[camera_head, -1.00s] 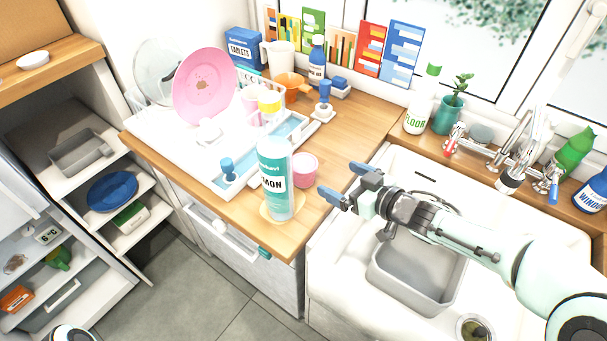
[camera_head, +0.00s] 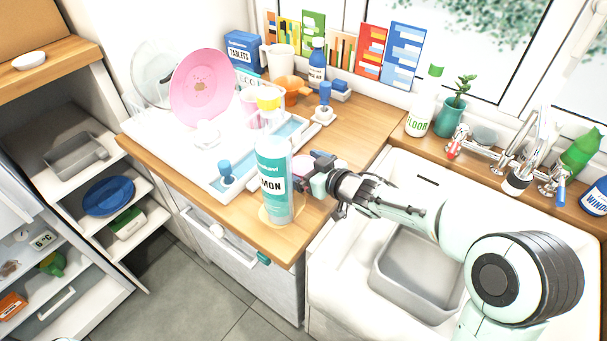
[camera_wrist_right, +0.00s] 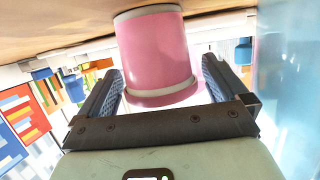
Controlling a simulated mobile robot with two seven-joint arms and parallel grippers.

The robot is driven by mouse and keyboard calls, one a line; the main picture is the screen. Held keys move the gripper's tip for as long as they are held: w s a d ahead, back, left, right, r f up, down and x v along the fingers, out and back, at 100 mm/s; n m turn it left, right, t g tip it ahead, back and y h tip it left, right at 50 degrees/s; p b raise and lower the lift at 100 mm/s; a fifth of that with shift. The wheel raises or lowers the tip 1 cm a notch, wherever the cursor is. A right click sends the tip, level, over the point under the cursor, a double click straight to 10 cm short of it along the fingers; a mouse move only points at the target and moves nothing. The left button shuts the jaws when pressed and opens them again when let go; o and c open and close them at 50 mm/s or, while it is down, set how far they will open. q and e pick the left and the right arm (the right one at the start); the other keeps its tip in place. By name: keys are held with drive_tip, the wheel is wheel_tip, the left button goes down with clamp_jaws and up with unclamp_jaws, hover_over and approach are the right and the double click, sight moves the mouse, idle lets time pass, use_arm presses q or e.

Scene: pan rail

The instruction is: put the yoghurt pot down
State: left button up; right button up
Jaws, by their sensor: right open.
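The pink yoghurt pot (camera_head: 301,161) stands on the wooden counter just right of the tall lemon container, mostly hidden by my gripper in the head view. In the right wrist view the pot (camera_wrist_right: 153,58) shows large, with pale bands at its ends, between two dark finger pads. My right gripper (camera_head: 314,170) is open, its fingers on either side of the pot. Gaps show beside the pot in the wrist view; I cannot tell whether either pad touches it. My left gripper is not in view.
The tall white and teal lemon container (camera_head: 273,183) stands close left of my right gripper on a round mat. A drying rack with a pink plate (camera_head: 201,86) lies behind it. The sink with a grey basin (camera_head: 418,270) is to the right. Bare counter (camera_head: 360,128) lies behind.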

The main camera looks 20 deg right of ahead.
drive_tip(key=c, duration=1.3)
